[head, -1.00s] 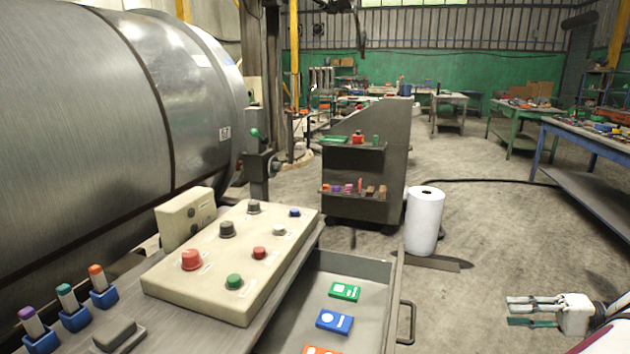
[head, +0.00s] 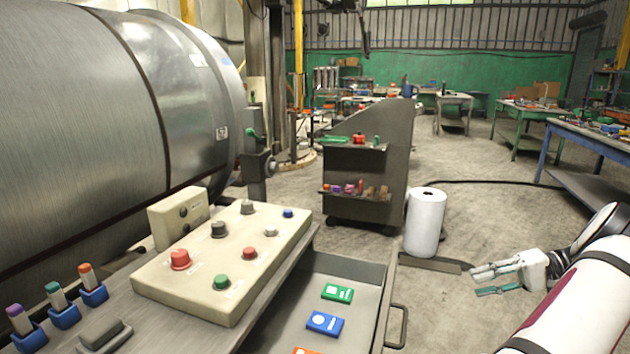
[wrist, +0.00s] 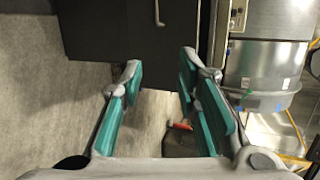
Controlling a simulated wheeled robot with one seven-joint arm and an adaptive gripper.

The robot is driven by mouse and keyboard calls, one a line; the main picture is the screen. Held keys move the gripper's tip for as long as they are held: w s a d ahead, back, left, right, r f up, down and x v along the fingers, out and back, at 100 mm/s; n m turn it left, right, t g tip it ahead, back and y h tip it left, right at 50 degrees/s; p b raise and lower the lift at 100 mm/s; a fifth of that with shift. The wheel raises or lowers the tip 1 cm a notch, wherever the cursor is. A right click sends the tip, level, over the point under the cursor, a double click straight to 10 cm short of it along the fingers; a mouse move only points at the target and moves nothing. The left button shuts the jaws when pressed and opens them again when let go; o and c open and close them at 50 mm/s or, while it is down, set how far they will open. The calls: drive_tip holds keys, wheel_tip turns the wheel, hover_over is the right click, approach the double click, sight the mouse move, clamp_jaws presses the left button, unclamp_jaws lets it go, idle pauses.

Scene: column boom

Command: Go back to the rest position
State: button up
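My gripper (head: 484,279) is at the lower right of the head view, over the floor and to the right of the open drawer. My white arm shows behind it at the right edge. In the wrist view my gripper (wrist: 158,100) has its two teal-padded fingers spread apart, with nothing between them. The fingers touch nothing that I can see.
A control panel (head: 222,262) with knobs and buttons lies on the bench at left. An open drawer (head: 368,300) holds a green box (head: 337,292) and a blue box (head: 325,323). A white roll (head: 425,222) and a grey cart (head: 396,170) stand beyond.

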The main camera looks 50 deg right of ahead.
drive_tip(key=w+a+r+n+g+y, duration=0.1)
drive_tip(key=w+a+r+g, duration=0.15)
drive_tip(key=w, duration=0.25)
drive_tip(key=w+a+r+n+g, duration=0.1)
drive_tip(key=w+a+r, duration=0.15)
drive_tip(key=w, duration=0.25)
drive_tip(key=w+a+r+n+g+h, duration=0.1)
drive_tip(key=w+a+r+g, duration=0.3)
drive_tip(key=a, duration=0.3)
drive_tip(key=w+a+r+n+g, duration=0.1)
drive_tip(key=w+a+r, duration=0.3)
drive_tip(key=w+a, duration=0.25)
drive_tip(key=w+a+r+n+g+h, duration=0.1)
drive_tip(key=w+a+r+g, duration=0.25)
drive_tip(key=a, duration=0.45)
drive_tip(key=s+a+r+n+h, duration=0.2)
drive_tip(key=a, duration=0.7)
drive_tip(key=s+a+r+n+h, duration=0.1)
drive_tip(key=a+r+h, duration=0.1)
drive_tip(key=a, duration=0.7)
drive_tip(key=s+a+f+n+t+h, duration=0.25)
drive_tip(key=s+a+f+n, duration=0.2)
drive_tip(key=s+a, duration=0.6)
wheel_tip(320, 180, up, 15)
drive_tip(key=s+d+t+p, duration=0.1)
drive_tip(key=d+t+p, duration=0.1)
drive_tip(key=p, duration=1.2)
drive_tip(key=shift+s+r, duration=0.2)
drive_tip(key=shift+s, duration=0.2)
